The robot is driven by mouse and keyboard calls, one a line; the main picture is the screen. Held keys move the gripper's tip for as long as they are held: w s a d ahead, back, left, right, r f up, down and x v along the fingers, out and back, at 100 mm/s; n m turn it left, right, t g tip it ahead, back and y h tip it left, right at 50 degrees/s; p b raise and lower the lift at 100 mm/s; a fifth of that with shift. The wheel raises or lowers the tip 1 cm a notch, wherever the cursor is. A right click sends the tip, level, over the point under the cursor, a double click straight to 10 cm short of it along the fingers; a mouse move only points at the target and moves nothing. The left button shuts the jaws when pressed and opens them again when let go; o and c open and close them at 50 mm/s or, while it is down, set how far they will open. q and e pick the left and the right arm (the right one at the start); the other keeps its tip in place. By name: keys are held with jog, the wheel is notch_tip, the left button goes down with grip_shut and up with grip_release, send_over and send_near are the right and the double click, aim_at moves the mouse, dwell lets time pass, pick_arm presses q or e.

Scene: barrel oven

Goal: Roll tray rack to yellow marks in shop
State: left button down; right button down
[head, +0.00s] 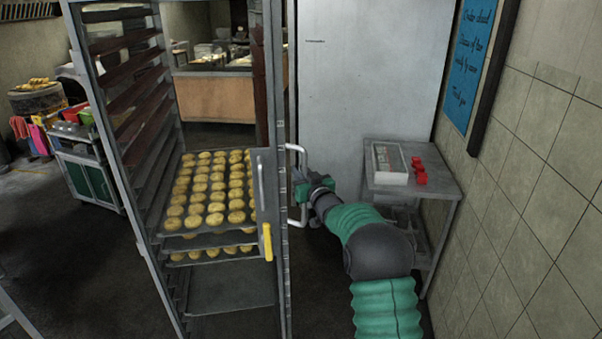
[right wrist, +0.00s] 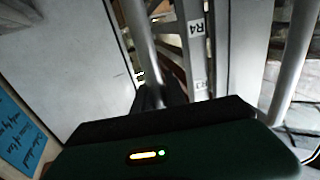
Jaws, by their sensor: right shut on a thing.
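The tall metal tray rack (head: 150,190) stands upright at the left centre of the head view. It holds trays of round golden buns, with several empty runners above. My right gripper (head: 303,193) is shut on the white side handle (head: 304,155) on the rack's right side. In the right wrist view the pale handle bar (right wrist: 148,55) runs down to the jaws, whose tips are dark and hard to see. A rack upright marked R4 (right wrist: 197,40) is just beyond. My left gripper is out of view. No yellow floor marks show.
A small metal table (head: 430,186) with a white box and red items stands right, against the tiled wall (head: 530,170). A large pale door or cabinet (head: 365,75) is behind. A green-fronted cabinet (head: 85,172) stands left. Dark floor is open left of the rack.

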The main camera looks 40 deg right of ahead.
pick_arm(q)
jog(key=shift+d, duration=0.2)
pick_arm(e)
jog(key=shift+d+f, duration=0.3)
jog(key=shift+f, duration=0.05)
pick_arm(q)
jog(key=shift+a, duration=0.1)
pick_arm(e)
jog(key=c, duration=1.5)
grip_release()
jog(key=shift+d, duration=0.1)
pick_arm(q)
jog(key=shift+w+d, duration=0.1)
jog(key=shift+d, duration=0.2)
pick_arm(e)
jog(key=shift+o, duration=0.6)
jog(key=shift+w+d, duration=0.1)
jog(key=shift+d, duration=0.1)
